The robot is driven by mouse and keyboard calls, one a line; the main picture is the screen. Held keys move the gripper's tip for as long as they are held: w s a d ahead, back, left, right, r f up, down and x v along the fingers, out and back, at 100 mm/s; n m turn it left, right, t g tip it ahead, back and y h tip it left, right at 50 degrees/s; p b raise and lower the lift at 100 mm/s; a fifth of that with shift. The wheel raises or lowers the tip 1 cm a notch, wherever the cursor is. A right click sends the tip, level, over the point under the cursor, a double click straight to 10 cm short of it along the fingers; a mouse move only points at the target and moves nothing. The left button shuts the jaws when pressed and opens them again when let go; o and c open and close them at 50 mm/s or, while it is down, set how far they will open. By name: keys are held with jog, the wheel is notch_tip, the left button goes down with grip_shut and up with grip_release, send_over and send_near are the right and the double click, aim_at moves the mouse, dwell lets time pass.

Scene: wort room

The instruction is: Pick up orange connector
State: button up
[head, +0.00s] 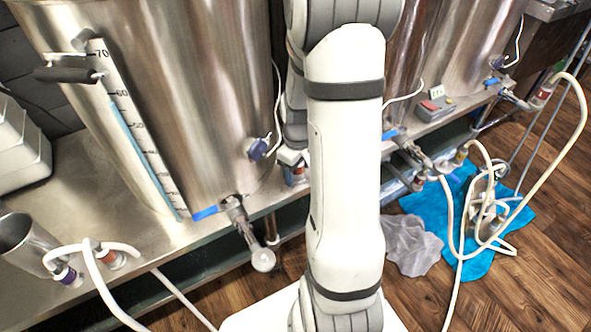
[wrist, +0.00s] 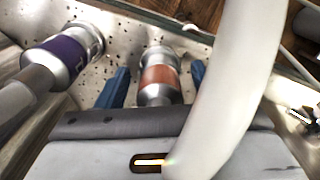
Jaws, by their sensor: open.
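The orange connector (wrist: 160,77), a metal fitting with an orange band, lies between the blue fingertips of my gripper (wrist: 157,84) in the wrist view. The fingers are open, one on each side of it, with a visible gap. Its near end is hidden behind the gripper body. In the head view, an orange-banded connector (head: 112,259) lies at the lower left on the steel bench, beside a purple-banded one. I cannot make out my gripper there.
A purple-banded connector (wrist: 66,57) lies left of my gripper. A thick white hose (wrist: 228,95) crosses close in front of the wrist camera on the right. In the head view, a steel cup (head: 22,240) stands left of the connectors, and a large steel tank (head: 190,90) stands behind them.

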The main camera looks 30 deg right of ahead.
jog(key=shift+r, duration=0.1)
jog(key=shift+c, duration=0.4)
jog(key=c, duration=1)
notch_tip(320, 180, up, 10)
jog(key=p, duration=0.3)
jog(key=shift+p, duration=0.3)
jog(key=shift+c, duration=0.2)
jog(key=shift+r+p, duration=1.95)
jog(key=shift+r, duration=0.35)
